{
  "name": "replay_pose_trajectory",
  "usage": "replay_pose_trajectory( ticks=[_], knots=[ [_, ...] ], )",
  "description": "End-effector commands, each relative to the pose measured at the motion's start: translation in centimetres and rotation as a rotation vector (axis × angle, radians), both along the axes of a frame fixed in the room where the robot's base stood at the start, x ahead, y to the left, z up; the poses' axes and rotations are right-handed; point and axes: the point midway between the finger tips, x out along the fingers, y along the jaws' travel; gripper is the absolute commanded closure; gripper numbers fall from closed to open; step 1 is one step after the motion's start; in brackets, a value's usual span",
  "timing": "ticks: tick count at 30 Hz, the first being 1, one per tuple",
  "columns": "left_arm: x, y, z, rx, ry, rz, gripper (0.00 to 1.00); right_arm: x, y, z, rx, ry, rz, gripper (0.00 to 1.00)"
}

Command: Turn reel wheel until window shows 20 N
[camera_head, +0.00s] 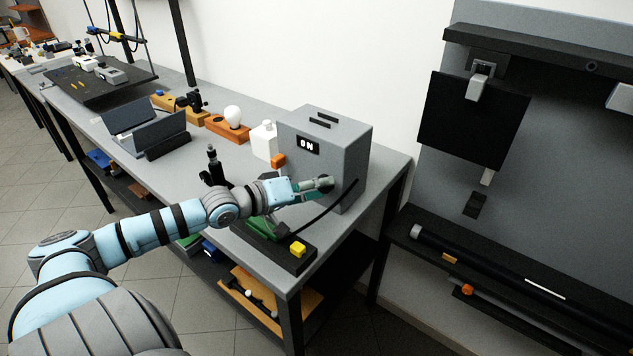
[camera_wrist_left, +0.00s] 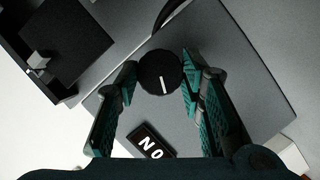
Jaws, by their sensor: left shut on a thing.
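The reel is a grey box (camera_head: 345,135) on the near end of the bench, with a black window (camera_head: 308,145) on its front. The window reads 0 N; it also shows turned round in the left wrist view (camera_wrist_left: 152,142). The wheel is a round black knob (camera_wrist_left: 161,71) with a white line mark, on the same face. My left gripper (camera_wrist_left: 160,82) has one finger on each side of the knob and is shut on it. In the head view my left gripper (camera_head: 318,185) reaches the box front and hides most of the knob. My right gripper is not in view.
A black strip runs from the box front to a dark base with a yellow block (camera_head: 298,249) by the bench edge. A white bottle (camera_head: 263,140), a white bulb on an orange base (camera_head: 228,126) and a black upright tool (camera_head: 214,165) stand left of the box.

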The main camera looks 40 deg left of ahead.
Motion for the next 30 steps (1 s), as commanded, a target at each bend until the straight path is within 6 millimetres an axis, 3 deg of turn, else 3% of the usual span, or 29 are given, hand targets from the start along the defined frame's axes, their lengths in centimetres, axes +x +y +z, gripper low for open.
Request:
replay_pose_trajectory(
  ticks=[15,30],
  knots=[
    [-0.1,-0.3,0.9,0.429,0.015,0.002,0.93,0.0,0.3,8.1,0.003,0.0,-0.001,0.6],
    [-0.1,-0.7,0.7,0.904,0.027,0.001,0.93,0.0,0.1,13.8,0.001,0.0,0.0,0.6]
  ],
)
